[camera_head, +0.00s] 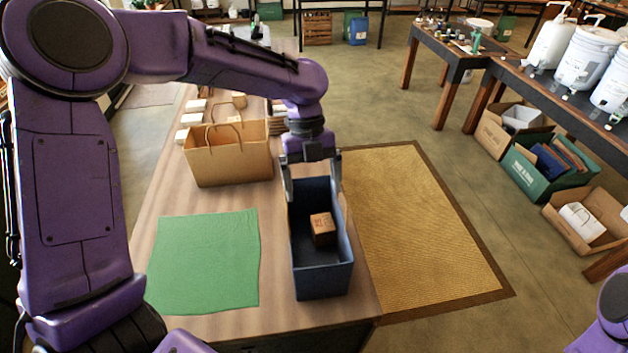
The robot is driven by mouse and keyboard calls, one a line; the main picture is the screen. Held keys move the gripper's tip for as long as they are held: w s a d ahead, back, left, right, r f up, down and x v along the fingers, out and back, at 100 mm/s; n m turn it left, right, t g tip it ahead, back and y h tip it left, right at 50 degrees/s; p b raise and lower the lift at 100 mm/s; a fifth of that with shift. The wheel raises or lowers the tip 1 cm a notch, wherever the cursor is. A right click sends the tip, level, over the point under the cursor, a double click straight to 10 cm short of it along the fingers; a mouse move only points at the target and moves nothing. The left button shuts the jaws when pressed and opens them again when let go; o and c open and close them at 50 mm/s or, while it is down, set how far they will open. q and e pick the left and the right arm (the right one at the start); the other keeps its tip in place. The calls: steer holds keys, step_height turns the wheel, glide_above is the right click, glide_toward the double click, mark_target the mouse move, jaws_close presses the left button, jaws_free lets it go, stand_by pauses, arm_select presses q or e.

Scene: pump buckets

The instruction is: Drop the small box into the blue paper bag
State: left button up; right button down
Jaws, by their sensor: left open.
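The blue paper bag (322,284) stands open-topped on the wooden table near its right edge. The small brown box (323,229) shows inside the bag's opening, against the dark inner wall or floor; I cannot tell exactly what it touches. My left gripper (312,194) is open at the bag's far end, with its fingers at the two sides of the bag's far rim. The small box is nearer to the camera than the fingers and apart from them. Only a purple part of my right arm shows at the lower right corner; its gripper is out of view.
A brown paper bag (229,160) with handles stands behind on the table (180,195), left of the blue bag. A green cloth (205,262) lies flat at the front left. Small boxes sit farther back. A woven mat (415,220) covers the floor to the right.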

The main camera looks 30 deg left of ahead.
arm_select(q)
steer(key=b+v, duration=0.1)
steer(key=v, duration=0.9)
steer(key=shift+w+r, duration=0.15)
steer(key=shift+w, duration=0.15)
steer(key=shift+s+a, duration=0.1)
steer(key=shift+s, duration=0.05)
